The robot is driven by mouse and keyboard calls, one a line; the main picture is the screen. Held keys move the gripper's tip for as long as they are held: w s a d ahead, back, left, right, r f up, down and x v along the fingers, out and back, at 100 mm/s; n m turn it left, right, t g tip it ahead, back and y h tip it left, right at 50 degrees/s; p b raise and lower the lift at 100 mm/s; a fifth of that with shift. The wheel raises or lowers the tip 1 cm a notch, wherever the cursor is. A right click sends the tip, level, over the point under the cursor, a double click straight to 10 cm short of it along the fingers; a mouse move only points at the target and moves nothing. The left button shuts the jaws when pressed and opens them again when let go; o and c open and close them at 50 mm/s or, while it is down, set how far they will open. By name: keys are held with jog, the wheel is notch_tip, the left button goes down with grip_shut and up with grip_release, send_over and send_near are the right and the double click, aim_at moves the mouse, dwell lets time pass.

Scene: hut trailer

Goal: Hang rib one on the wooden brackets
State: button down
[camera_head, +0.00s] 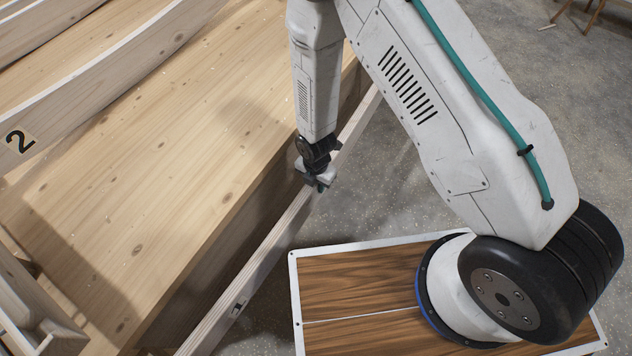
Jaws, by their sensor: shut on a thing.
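My gripper (318,179) points down and is shut on a long, pale wooden beam, which I take to be rib one (268,252). The grip is on its upper edge, near the middle of its visible length. The beam runs from the lower left up to the right, along the side of the wooden platform. No number shows on it. A small dark metal fitting (238,307) sits on its near part. Its lower end leaves the picture, and its far end passes behind my arm. I cannot clearly make out the wooden brackets.
A broad wooden platform (150,190) fills the left. A curved rib marked 2 (90,90) lies across it, with another rib beyond. A pale wooden frame piece (35,305) stands at lower left. The grey floor (380,205) is open right of the beam.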

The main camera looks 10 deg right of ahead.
jog(key=shift+f, duration=0.55)
dwell(0.7)
jog(key=c, duration=1)
grip_release()
jog(key=shift+c, duration=0.2)
notch_tip(320, 180, up, 8)
jog(key=shift+f, duration=0.1)
